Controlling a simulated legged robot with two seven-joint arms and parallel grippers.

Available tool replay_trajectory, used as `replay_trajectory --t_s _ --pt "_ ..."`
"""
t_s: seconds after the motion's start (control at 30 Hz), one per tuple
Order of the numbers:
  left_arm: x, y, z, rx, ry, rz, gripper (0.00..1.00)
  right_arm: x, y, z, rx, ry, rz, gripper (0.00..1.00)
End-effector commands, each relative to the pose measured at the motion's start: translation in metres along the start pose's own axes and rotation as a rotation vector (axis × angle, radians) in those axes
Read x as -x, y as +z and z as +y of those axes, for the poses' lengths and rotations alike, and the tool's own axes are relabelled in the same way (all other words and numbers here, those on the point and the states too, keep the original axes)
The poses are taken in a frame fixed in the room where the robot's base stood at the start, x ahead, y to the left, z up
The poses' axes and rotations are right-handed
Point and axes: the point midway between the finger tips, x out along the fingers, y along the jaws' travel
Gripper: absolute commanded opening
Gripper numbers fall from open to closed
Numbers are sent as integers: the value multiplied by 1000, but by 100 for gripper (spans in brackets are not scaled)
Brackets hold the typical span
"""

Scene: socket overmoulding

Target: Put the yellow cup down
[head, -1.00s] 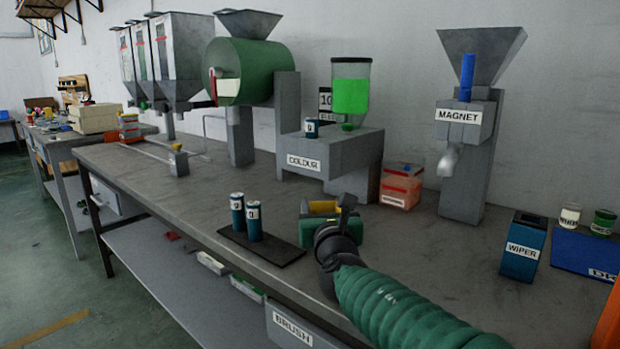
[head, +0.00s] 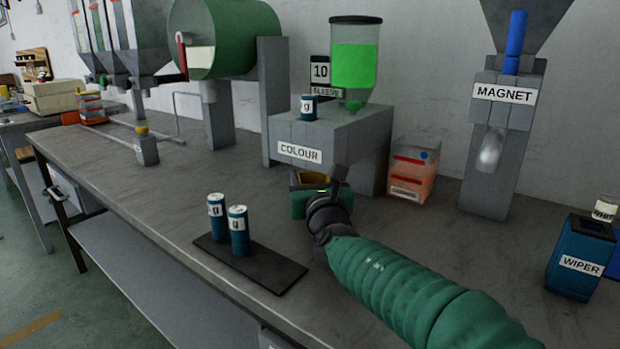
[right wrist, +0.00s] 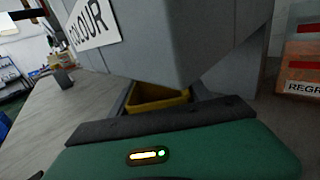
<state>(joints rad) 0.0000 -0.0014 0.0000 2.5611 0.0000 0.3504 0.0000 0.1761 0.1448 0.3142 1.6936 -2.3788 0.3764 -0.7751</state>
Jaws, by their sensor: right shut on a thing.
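The yellow cup (head: 314,178) is mostly hidden behind my right gripper (head: 313,183) in the head view. The right gripper is shut on it, just in front of the grey COLOUR machine (head: 330,140). In the right wrist view the yellow cup (right wrist: 158,98) shows its hollow inside between the dark fingers, below the machine's grey underside. I cannot tell whether the cup's base touches the bench (head: 160,195). My left gripper is not in view.
Two blue cylinders (head: 239,232) stand on a dark mat (head: 280,275) to the left. Another blue cylinder (head: 309,108) sits on the machine's ledge. The bench front right is clear.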

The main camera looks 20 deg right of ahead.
Motion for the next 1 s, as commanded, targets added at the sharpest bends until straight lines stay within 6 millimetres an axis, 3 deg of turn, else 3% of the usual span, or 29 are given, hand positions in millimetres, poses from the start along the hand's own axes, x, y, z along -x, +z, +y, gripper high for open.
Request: replay_trajectory --t_s 0.13,0.17,0.3,0.67,0.77,1.0 --pt "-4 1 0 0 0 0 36 -2 -6 0 0 -1 4 4" --pt "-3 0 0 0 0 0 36 -2 -5 0 0 -1 4 59" --pt "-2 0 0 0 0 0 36 -2 -3 0 0 -1 3 77" --pt "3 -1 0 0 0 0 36 -1 2 0 1 -1 2 78" --pt "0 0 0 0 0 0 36 15 1 0 3 -1 -1 78" --pt "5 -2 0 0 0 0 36 78 3 0 3 -1 -1 78"
